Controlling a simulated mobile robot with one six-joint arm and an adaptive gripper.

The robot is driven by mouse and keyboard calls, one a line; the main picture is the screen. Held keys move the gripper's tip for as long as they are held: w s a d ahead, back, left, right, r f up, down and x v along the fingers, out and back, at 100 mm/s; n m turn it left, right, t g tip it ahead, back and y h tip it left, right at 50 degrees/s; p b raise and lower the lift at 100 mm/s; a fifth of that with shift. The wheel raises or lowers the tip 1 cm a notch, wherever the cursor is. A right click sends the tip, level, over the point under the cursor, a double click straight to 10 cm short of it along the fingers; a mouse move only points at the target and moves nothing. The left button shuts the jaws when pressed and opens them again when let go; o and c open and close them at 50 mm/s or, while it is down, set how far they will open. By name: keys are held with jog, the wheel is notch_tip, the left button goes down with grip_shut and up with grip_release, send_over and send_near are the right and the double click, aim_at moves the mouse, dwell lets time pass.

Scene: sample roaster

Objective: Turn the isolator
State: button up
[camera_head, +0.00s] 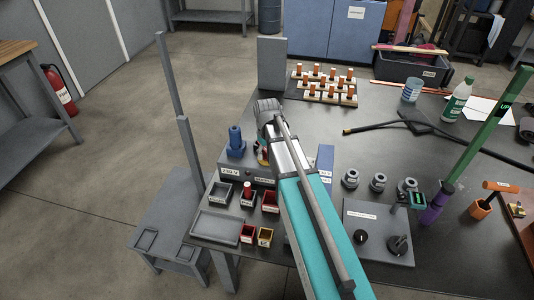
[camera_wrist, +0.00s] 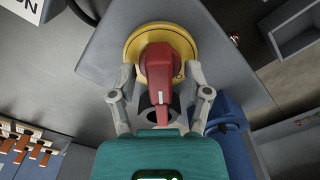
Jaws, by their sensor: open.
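The isolator is a red rotary handle (camera_wrist: 160,72) with a white mark, set on a round yellow plate (camera_wrist: 134,44). In the wrist view, my gripper (camera_wrist: 160,78) is open, with one finger on each side of the red handle. The fingertips are close to the handle's sides and the yellow rim; I cannot tell whether they touch. The handle's narrow end points down in that view, toward my gripper's palm.
A blue fitting (camera_head: 236,142) stands close to the left of the isolator; it also shows in the wrist view (camera_wrist: 228,118). Small trays (camera_head: 219,190) lie in front. A rack of orange-topped pieces (camera_head: 324,84) is behind. The bench's centre right holds a black cable (camera_head: 375,127).

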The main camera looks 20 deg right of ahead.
grip_shut()
jog(key=shift+m, duration=0.3)
jog(key=m, duration=0.8)
dwell(0.5)
dwell(0.4)
